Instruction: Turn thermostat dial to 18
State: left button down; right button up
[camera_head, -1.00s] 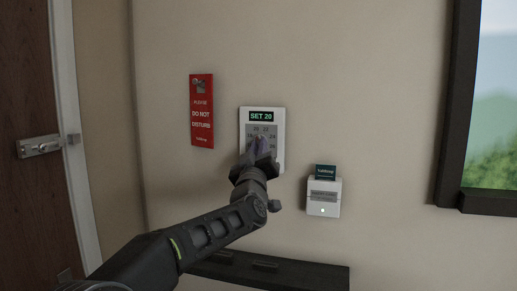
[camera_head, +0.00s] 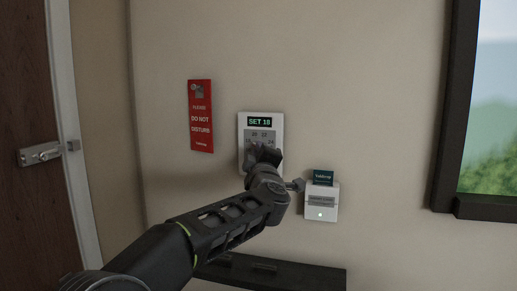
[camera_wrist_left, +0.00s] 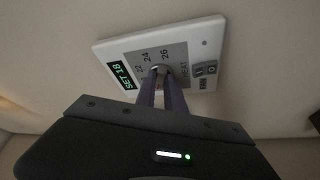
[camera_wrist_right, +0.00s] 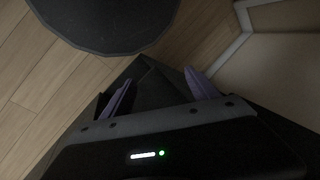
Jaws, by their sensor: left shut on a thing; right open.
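The white thermostat (camera_head: 278,135) is on the wall, and its display (camera_head: 259,121) reads SET 18. In the left wrist view the thermostat (camera_wrist_left: 205,40) looks tilted, its display also reads SET 18, and a grey number panel shows. My left gripper (camera_head: 262,154) is at the thermostat's lower part and hides the dial in the head view. In the left wrist view, my left gripper's purple fingers (camera_wrist_left: 161,88) are shut on the small dial (camera_wrist_left: 160,70). My right gripper (camera_wrist_right: 158,84) is open and empty, well away from the thermostat.
A red door hanger (camera_head: 201,125) hangs left of the thermostat. A white card holder (camera_head: 322,207) with a green card is at lower right, close to my left wrist. A dark ledge (camera_head: 285,274) is below. A dark round object (camera_wrist_right: 105,25) is near my right gripper.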

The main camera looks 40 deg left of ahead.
pick_arm(q)
jog(key=shift+r+n, duration=0.15)
jog(key=shift+n, duration=0.25)
jog(key=c, duration=1.5)
grip_release()
jog(key=shift+o, duration=0.3)
jog(key=shift+w, duration=0.1)
